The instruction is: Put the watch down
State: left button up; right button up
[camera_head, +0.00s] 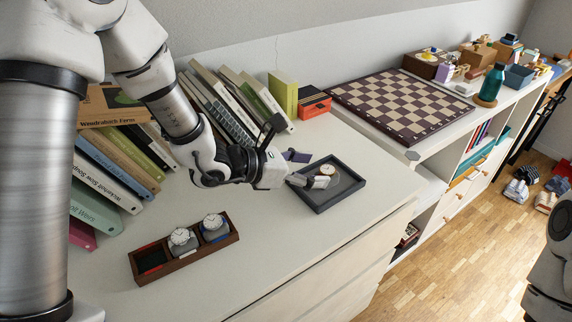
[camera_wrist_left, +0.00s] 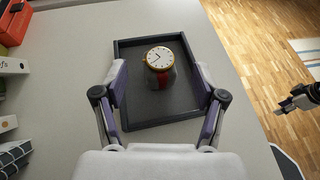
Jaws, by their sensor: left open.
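A gold-rimmed watch (camera_head: 327,170) with a white dial stands in a dark grey tray (camera_head: 322,209) on the white cabinet top. In the left wrist view, the watch (camera_wrist_left: 159,59) has a red strap and sits in the far half of the tray (camera_wrist_left: 160,123). My left gripper (camera_head: 312,169) is over the tray. Its fingers (camera_wrist_left: 160,84) are open on either side of the watch, with gaps between. My right gripper (camera_wrist_left: 298,99) shows small at the right edge of the left wrist view; whether it is open is unclear.
A wooden watch box (camera_head: 190,267) holds two silver watches; its left compartment has no watch. Books (camera_head: 115,165) line the back left. A green box (camera_head: 284,93) and an orange-and-black box (camera_head: 314,104) stand behind. A chessboard (camera_head: 400,103) lies on the adjoining shelf. The cabinet's front edge is near the tray.

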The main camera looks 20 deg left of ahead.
pick_arm(q)
jog(key=v, duration=0.9)
jog(key=shift+s+a+p, duration=0.25)
jog(key=shift+s+p, duration=0.05)
jog(key=shift+p, duration=0.1)
